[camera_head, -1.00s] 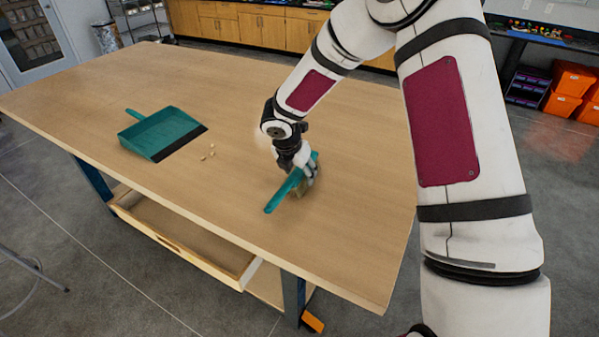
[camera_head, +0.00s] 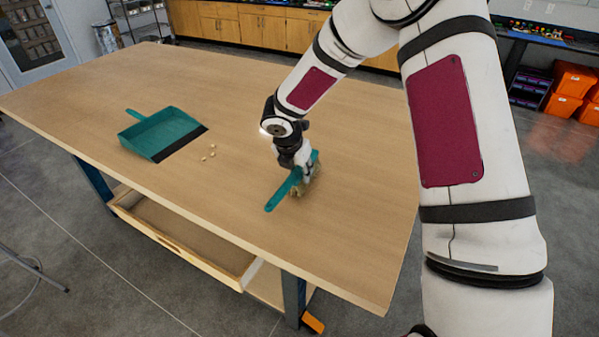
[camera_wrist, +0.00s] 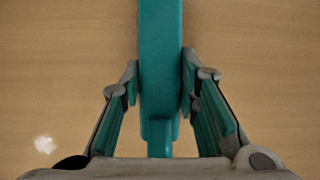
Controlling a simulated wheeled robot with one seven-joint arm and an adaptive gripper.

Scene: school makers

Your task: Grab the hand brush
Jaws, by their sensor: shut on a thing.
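The teal hand brush (camera_head: 284,190) is at the right part of the wooden table, its handle end pointing toward the front edge and its pale bristles on the right side. My gripper (camera_head: 301,172) is over it from above. In the wrist view the brush (camera_wrist: 160,60) runs between the two fingers, and my gripper (camera_wrist: 160,88) is closed against both of its sides. Whether the bristles touch the table is too small to tell.
A teal dustpan (camera_head: 163,133) lies on the table (camera_head: 230,110) to the left. Several small pale bits (camera_head: 207,153) lie between it and the brush. An open drawer (camera_head: 185,240) juts out below the table's front edge. The table's back is clear.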

